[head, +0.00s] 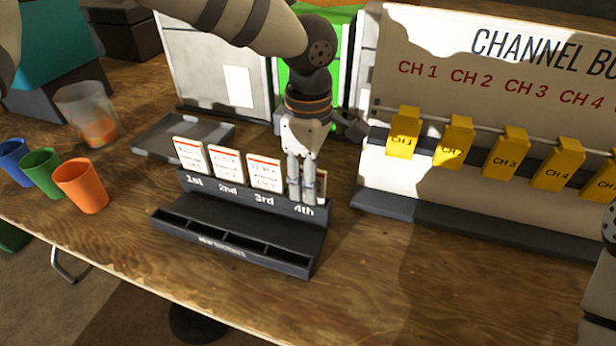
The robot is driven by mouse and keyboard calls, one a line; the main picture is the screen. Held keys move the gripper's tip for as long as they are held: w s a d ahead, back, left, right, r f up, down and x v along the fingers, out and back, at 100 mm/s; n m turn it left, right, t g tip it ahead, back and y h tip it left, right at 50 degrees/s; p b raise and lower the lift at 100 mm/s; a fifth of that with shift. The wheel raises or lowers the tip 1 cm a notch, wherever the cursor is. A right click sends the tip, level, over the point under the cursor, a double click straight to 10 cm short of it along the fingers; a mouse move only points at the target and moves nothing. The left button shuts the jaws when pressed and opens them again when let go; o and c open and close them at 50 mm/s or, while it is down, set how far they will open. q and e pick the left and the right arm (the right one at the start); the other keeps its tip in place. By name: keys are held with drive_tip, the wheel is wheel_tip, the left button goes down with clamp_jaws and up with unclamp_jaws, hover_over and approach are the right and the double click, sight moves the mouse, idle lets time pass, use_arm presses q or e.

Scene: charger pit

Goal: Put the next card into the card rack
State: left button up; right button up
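The dark card rack (250,225) stands on the wooden table, with slots labelled 1st to 4th. White cards with red top edges stand upright in the 1st (188,155), 2nd (225,161) and 3rd (264,173) slots. My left gripper (302,188) points down at the 4th slot. Another card (322,187) shows partly beside and behind its fingers, mostly hidden. The fingers look close together, but I cannot tell whether they grip this card. My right gripper is not in view; only part of that arm shows at the right edge.
An empty grey tray (181,138) lies behind the rack. Blue (14,161), green (41,172) and orange (82,186) cups stand at left, near a clear cup (86,115). The channel board (440,60) with yellow tags stands right. The front-right table is clear.

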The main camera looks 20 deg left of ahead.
use_arm(q)
wheel_tip(320, 180, up, 12)
idle(0.3)
